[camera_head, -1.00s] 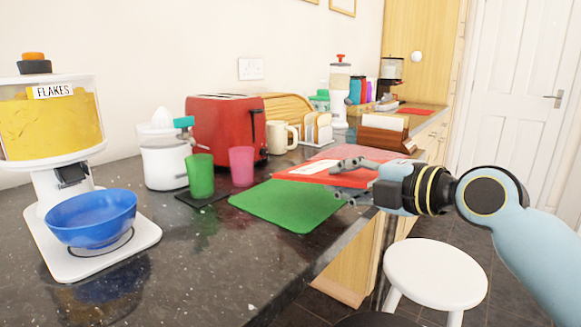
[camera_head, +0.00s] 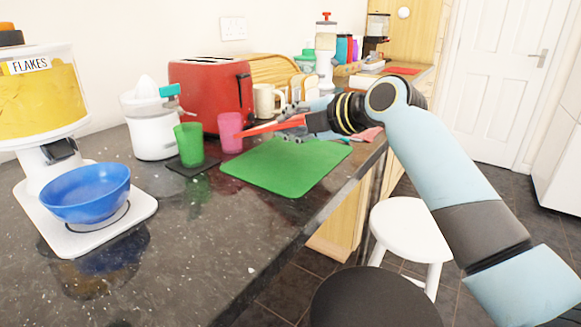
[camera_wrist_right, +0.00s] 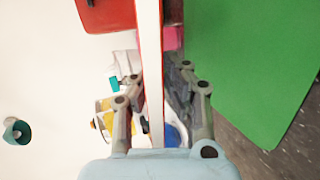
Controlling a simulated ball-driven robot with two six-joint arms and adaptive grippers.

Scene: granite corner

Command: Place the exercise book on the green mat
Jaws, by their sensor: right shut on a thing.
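The exercise book (camera_head: 268,128) is red and thin and shows nearly edge-on in the head view. My right gripper (camera_head: 290,118) is shut on it and holds it above the far part of the green mat (camera_head: 285,170). In the right wrist view the book (camera_wrist_right: 149,60) runs as a white and red strip between the fingers of the right gripper (camera_wrist_right: 160,85). The mat (camera_wrist_right: 260,60) fills the right of that view, apart from the book. The mat lies flat on the dark counter, and its visible part is bare. My left gripper is not in view.
A red toaster (camera_head: 210,95) and a cream mug (camera_head: 268,100) stand behind. The blue bowl (camera_head: 88,195) is at the left. A white stool (camera_head: 410,230) stands beside the counter.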

